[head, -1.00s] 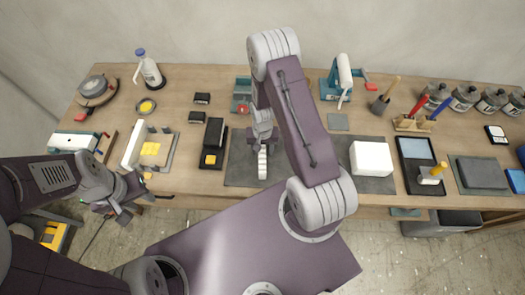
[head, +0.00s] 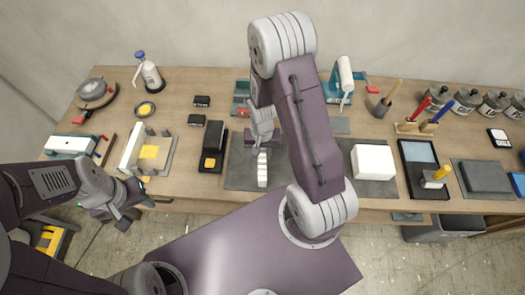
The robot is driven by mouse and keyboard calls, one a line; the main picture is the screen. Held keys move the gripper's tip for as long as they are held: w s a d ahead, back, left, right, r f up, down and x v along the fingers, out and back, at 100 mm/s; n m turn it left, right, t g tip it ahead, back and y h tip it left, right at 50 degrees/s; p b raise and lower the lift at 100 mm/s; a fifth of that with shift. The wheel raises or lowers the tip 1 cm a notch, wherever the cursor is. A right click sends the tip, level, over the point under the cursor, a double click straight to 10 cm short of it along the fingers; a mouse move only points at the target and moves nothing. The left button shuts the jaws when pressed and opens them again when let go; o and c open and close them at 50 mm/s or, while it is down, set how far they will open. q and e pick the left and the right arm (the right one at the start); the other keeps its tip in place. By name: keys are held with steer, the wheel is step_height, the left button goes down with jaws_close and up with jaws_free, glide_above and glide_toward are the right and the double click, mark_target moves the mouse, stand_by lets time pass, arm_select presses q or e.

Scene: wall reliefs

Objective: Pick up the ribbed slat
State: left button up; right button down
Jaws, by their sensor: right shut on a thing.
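The white ribbed slat (head: 262,170) is in the head view, over the dark grey mat (head: 237,176) left of the middle. My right gripper (head: 261,146) is above its far end and shut on it. The slat points toward the table's front edge. I cannot tell whether its near end touches the mat. My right arm hides part of the mat and the table behind it. My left gripper (head: 128,212) hangs off the table's front edge at the left, far from the slat. Its fingers are too small to judge.
A white block (head: 372,161) stands on a mat at the right. A black box with a yellow part (head: 212,146) stands left of the slat's mat. Jars (head: 467,101), brushes and a spray bottle (head: 148,71) line the back. The table's front edge is close.

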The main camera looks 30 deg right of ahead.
mark_target(261, 171)
steer(key=s+a+r, duration=0.1)
steer(key=s+a+r+b, duration=0.1)
steer(key=s, duration=0.1)
steer(key=s+a+r, duration=0.1)
steer(key=s, duration=0.1)
steer(key=shift+a+b, duration=0.1)
steer(key=shift+b, duration=0.25)
steer(key=s+r+b, duration=0.1)
steer(key=b, duration=0.4)
steer(key=shift+s+a, duration=0.1)
steer(key=shift+a, duration=0.25)
steer(key=shift+s+r+b, duration=0.15)
steer(key=shift+b, duration=0.35)
steer(key=shift+s+a+r, duration=0.1)
steer(key=shift+s+r, duration=0.15)
steer(key=shift+r, duration=0.05)
